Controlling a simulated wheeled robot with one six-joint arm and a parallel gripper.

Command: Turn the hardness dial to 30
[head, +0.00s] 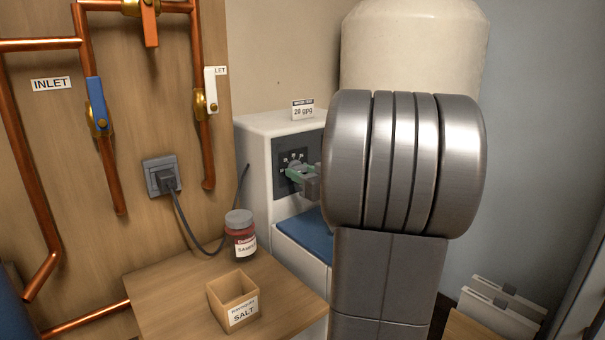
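The hardness dial (292,160) is on the dark panel of the white softener cabinet (257,158), left of my arm. It is small, with pale marks around it, and its pointer and numbers are too small to read. My gripper (294,173) is in front of the panel, at the lower part of the dial. Its green-padded fingertips overlap the dial in the picture. I cannot tell whether they touch or grip it. My large grey arm hides the right side of the cabinet.
A card (303,110) reading "20 GPG" stands on the cabinet, above a blue lid (304,236). A red-brown jar (240,236) and a salt box (233,300) are on the wooden table (165,295). Copper pipes with valves and a plugged socket (161,176) are on the left wall.

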